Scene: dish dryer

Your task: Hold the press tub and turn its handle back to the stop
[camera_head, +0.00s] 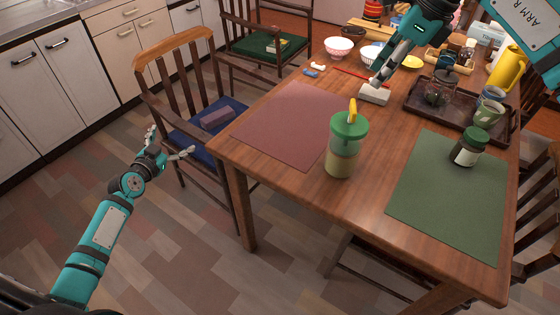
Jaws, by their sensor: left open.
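The press tub (341,160) stands upright on the wooden table, at the right edge of the red-brown mat. It has a clear body with pale yellowish contents, a green lid and a yellow handle (352,111) that sticks up from the lid. My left gripper (171,141) is open and empty, off the table's left side over the floor and well left of the tub. My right gripper (376,81) points down behind the tub, at a pale grey block (373,95). Whether its fingers are closed on the block is unclear.
The red-brown mat (285,120) and the green mat (440,215) are mostly clear. A dark jar with a green lid (468,148) stands on the green mat. A brown tray (420,103) holds a glass jar and cups. A chair (180,95) stands at the table's left side.

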